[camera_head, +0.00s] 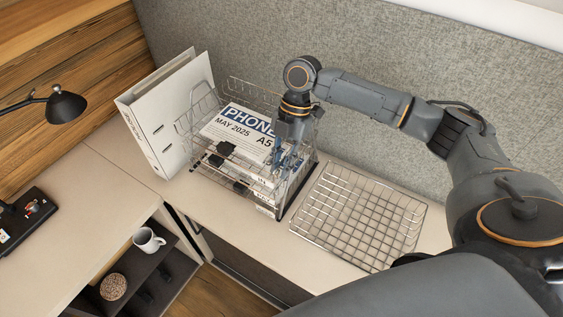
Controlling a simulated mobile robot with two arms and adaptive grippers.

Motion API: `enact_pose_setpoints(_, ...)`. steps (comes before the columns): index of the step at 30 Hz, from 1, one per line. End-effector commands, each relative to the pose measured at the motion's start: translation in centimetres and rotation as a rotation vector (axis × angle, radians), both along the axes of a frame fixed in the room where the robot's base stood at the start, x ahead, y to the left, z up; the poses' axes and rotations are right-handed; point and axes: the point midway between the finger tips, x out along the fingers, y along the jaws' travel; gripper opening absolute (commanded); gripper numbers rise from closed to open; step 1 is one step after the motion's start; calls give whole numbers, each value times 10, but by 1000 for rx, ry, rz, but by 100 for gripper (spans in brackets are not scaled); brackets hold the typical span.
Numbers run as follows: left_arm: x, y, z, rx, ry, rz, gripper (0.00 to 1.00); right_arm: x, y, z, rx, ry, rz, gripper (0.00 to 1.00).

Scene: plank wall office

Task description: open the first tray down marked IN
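A stack of wire trays (196,152) stands on the desk against the grey partition. A booklet reading PHONE, MAY 2025, A5 (236,127) lies in the upper tray, with more paper (266,196) in the tray below. Small black tabs (225,148) sit on the front of the trays, but no IN marking is readable. My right gripper (287,164) points down at the right front of the stack, over the booklet's right edge. Its fingertips are too small and cluttered against the wire to show whether they are open or touching. My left gripper is not in view.
An empty wire tray (318,242) lies on the desk right of the stack. A white binder (165,115) stands close on the left. A black lamp (66,106) is farther left. A white mug (148,240) sits on a shelf below. Bare desk (240,232) runs along the front.

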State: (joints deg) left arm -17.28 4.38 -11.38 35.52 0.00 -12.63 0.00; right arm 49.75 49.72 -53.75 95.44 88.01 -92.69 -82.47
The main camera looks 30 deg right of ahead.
Motion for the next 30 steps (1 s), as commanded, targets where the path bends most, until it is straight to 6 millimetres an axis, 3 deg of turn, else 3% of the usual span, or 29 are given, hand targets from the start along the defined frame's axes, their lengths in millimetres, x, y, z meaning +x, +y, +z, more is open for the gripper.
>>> enact_pose_setpoints(12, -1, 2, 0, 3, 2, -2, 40, 0, 0, 1, 0, 0, 0, 0)
enact_pose_setpoints(17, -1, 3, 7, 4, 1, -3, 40, -6, 9, 3, 2, 1, 4, 0)
enact_pose_setpoints(23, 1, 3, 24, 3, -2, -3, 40, -23, 39, 5, 4, 3, 7, 0)
enact_pose_setpoints(30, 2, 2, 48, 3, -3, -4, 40, -53, 89, 6, 5, 3, 5, 0)
